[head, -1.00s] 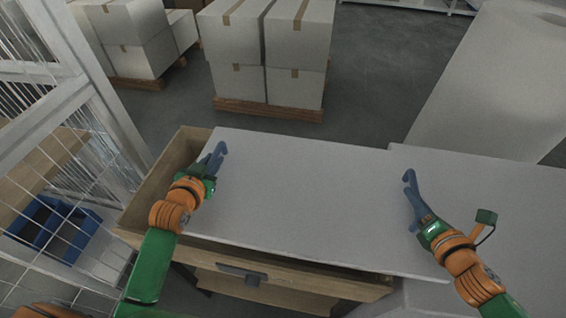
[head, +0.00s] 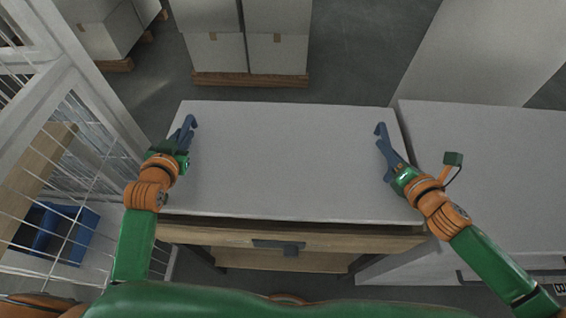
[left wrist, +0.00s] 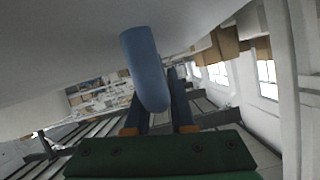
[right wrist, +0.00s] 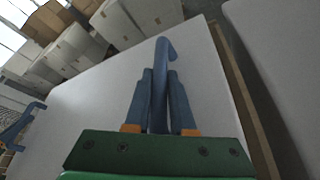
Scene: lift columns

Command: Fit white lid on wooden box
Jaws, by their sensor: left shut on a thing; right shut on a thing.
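The white lid (head: 285,150) lies over the wooden box (head: 215,237) and covers nearly all of its top. A dark gap shows under the lid's front edge, and a strip of brown box rim shows along its right side; I cannot tell whether the lid is seated. My left gripper (head: 184,135) is shut on a blue handle (left wrist: 146,70) at the lid's left side. My right gripper (head: 387,152) is shut on a blue hooked handle (right wrist: 164,52) at the lid's right side. The box's inside is hidden.
A white block (head: 490,150) stands close along the box's right side. A white wire-mesh frame (head: 75,130) stands at the left, with a blue bin (head: 55,232) behind it. Stacked cartons (head: 245,50) on a pallet stand beyond the box, with open floor between.

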